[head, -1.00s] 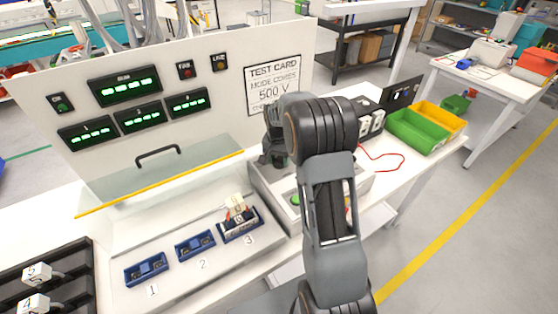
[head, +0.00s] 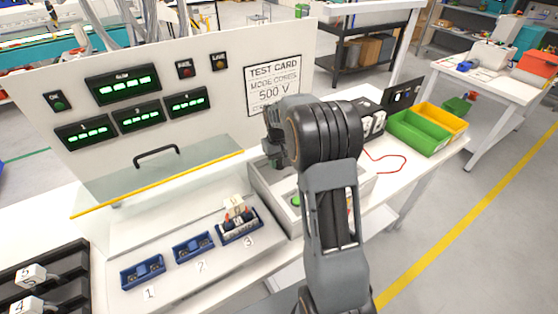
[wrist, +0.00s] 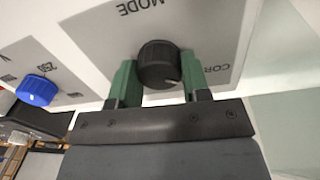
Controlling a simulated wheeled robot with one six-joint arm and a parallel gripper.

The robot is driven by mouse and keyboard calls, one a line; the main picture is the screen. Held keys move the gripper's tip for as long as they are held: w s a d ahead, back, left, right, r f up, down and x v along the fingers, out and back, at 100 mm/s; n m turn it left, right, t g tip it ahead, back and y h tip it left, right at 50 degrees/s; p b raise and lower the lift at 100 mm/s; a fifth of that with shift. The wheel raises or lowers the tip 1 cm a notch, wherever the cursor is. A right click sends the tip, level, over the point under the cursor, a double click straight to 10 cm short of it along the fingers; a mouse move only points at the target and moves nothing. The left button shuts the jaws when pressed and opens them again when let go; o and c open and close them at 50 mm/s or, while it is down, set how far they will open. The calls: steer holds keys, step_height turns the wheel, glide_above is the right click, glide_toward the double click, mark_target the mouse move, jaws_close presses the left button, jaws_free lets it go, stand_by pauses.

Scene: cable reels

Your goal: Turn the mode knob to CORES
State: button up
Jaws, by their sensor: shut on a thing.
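The mode knob (wrist: 160,64) is a round black knob on a grey plate (wrist: 205,28) lettered MODE, with a partly hidden label beginning COR at its right. A light pointer mark on the knob's lower right side faces roughly toward that label. My gripper (wrist: 155,80) has its green fingers on either side of the knob, closed on it. In the head view my gripper (head: 273,150) is at the control box (head: 262,190), where my own arm hides the knob. The test card (head: 273,85) on the panel reads MODE CORES, 500 V.
A blue knob (wrist: 38,90) with a 250 mark sits left of the mode knob. A clear guard with a yellow edge (head: 160,183) stands over numbered blue sockets (head: 192,247); socket 3 holds a connector. A green bin (head: 418,132) is at the right.

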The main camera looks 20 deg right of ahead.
mark_target(277, 159)
stand_by(0.6)
steer(key=o, duration=0.9)
steer(key=shift+o, duration=0.2)
steer(key=shift+r, duration=0.1)
step_height(277, 159, up, 14)
steer(key=b, duration=0.1)
steer(key=shift+a, duration=0.3)
steer(key=shift+f, duration=0.2)
steer(key=s+a+f+t, duration=0.1)
steer(key=s+a, duration=0.4)
steer(key=s, duration=0.6)
steer(key=s+a+f+t, duration=0.2)
steer(key=s+a, duration=0.3)
steer(key=s, duration=0.6)
steer(key=shift+t, duration=0.6)
